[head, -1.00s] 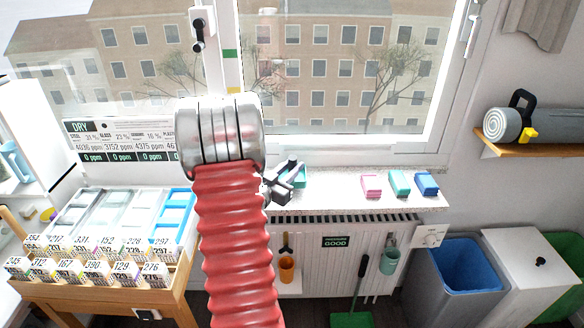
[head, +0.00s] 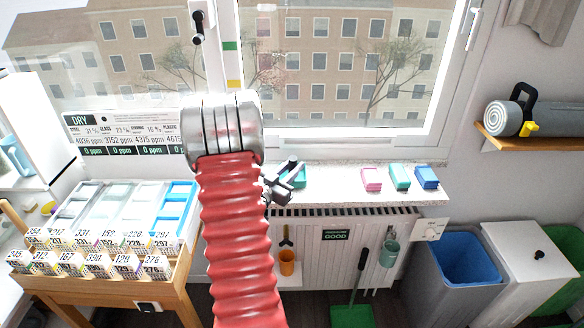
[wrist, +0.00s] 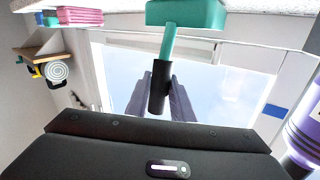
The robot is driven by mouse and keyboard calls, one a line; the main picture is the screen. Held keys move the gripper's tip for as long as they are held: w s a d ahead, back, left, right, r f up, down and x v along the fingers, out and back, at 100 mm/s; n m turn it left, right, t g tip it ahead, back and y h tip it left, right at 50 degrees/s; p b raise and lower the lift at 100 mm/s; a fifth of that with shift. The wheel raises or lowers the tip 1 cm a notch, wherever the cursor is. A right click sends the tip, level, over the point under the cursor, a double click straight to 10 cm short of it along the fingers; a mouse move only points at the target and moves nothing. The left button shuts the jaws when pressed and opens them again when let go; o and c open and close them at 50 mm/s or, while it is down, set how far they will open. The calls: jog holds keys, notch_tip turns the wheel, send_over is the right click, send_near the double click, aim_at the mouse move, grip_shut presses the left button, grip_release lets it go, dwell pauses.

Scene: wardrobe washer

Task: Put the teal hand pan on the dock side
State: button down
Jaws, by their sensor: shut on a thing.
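The teal hand pan (head: 296,178) shows partly behind my gripper, over the left part of the window sill. My gripper (head: 278,188) is small and partly hidden by my arm in the head view. In the wrist view my gripper (wrist: 162,92) is shut on the pan's black handle. The teal pan body (wrist: 187,13) extends beyond the fingertips at the top of that view. I cannot tell whether the pan touches the sill. No side is clearly marked as the dock side.
Pink (head: 371,179), teal (head: 399,177) and blue (head: 426,177) blocks stand on the sill's right half. A tray table (head: 180,275) stands left, bins (head: 465,268) right.

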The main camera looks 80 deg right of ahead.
jog(key=shift+f, duration=0.2)
jog(key=c, duration=1.5)
grip_release()
jog(key=shift+o, duration=0.7)
jog(key=shift+o, duration=1.2)
jog(key=v, duration=1.3)
jog(key=shift+w+a, duration=0.15)
jog(key=shift+a, duration=0.25)
jog(key=shift+f, duration=0.1)
